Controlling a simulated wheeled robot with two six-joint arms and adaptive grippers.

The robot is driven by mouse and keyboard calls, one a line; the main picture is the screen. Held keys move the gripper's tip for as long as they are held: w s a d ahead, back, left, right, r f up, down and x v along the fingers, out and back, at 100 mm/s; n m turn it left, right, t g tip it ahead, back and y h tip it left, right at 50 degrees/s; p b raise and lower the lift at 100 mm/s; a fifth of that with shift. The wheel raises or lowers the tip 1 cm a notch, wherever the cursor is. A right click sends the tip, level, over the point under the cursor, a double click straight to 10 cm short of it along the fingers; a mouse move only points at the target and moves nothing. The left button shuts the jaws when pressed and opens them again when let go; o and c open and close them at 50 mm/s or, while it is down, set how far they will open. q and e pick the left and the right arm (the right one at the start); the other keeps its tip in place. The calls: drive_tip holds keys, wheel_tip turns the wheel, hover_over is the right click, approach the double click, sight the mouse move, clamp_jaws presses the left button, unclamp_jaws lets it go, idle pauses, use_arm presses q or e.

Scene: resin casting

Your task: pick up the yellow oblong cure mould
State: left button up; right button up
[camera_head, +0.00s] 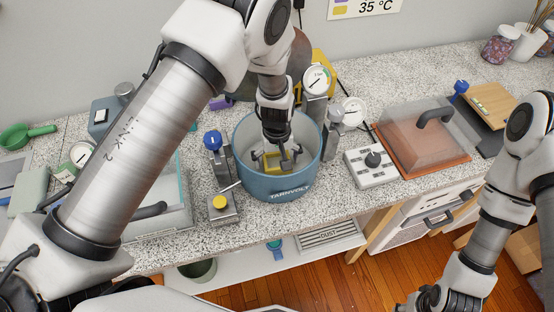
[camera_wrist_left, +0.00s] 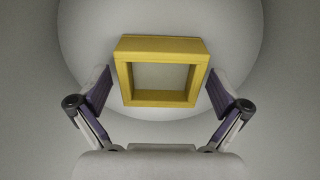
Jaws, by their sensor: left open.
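The yellow oblong cure mould (camera_head: 272,163) lies inside the blue round pot (camera_head: 275,189), near its middle. In the left wrist view the mould (camera_wrist_left: 160,97) is a yellow rectangular frame with a pale inside, on a light round surface. My left gripper (camera_head: 280,160) reaches down into the pot from above. It is open, with one finger on each side of the mould, and a gap shows between each finger and the mould in the left wrist view (camera_wrist_left: 160,92). My right arm is at the right edge of the head view; its gripper (camera_head: 425,300) is low and partly cut off.
The pot's wall surrounds my left gripper. Gauges (camera_head: 317,80) stand at its back right, a blue-knobbed valve (camera_head: 213,141) and a yellow-button box (camera_head: 221,203) at its left. A grey knob box (camera_head: 372,162) and a clear-covered orange tray (camera_head: 425,140) are to the right.

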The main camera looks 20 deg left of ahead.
use_arm(q)
drive_tip(key=shift+s+r, duration=0.1)
drive_tip(key=c, duration=1.2)
drive_tip(key=shift+o, duration=0.2)
